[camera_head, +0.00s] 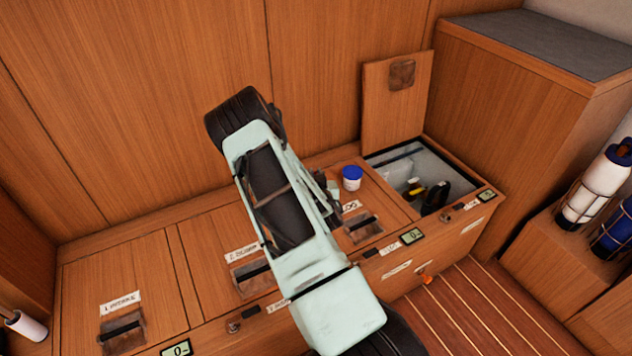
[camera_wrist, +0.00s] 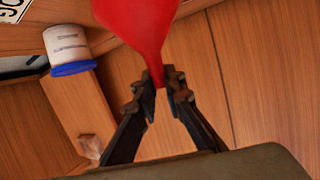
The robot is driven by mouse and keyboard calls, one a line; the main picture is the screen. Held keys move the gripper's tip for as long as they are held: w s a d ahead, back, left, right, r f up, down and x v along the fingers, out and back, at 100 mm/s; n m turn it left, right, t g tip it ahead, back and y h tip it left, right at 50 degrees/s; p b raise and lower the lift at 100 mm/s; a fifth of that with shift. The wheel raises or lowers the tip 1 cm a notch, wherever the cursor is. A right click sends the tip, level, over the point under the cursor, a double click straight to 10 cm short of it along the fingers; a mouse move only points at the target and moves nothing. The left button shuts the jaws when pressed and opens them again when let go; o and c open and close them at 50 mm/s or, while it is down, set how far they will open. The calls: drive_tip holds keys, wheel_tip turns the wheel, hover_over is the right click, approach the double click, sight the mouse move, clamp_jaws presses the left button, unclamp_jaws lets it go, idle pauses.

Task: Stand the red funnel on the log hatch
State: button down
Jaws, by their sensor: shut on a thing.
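The red funnel (camera_wrist: 138,22) fills the top middle of the wrist view. In the head view my arm hides the funnel and most of the gripper. The log hatch (camera_head: 384,203) looks to be the wooden lid with a recessed handle, just left of the open compartment. Its label (camera_head: 350,206) is partly hidden by my arm; in the wrist view a cropped label (camera_wrist: 12,9) shows "OG". The funnel appears to be off the hatch, but its height above it cannot be told.
A white tub with a blue lid (camera_head: 351,178) stands on the hatch, also in the wrist view (camera_wrist: 68,50). To its right, an open compartment (camera_head: 388,158) holds dark and yellow items, its lid (camera_head: 390,105) upright behind. A tall cabinet (camera_head: 520,95) stands right.

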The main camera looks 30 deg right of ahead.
drive_tip(key=shift+f, duration=0.95)
drive_tip(key=shift+f, duration=0.1)
drive_tip(key=c, duration=2)
unclamp_jaws()
drive_tip(key=shift+r, duration=0.2)
drive_tip(key=p+v, duration=0.3)
drive_tip(key=v, duration=0.9)
drive_tip(key=shift+s+f, duration=0.1)
drive_tip(key=shift+d, duration=0.1)
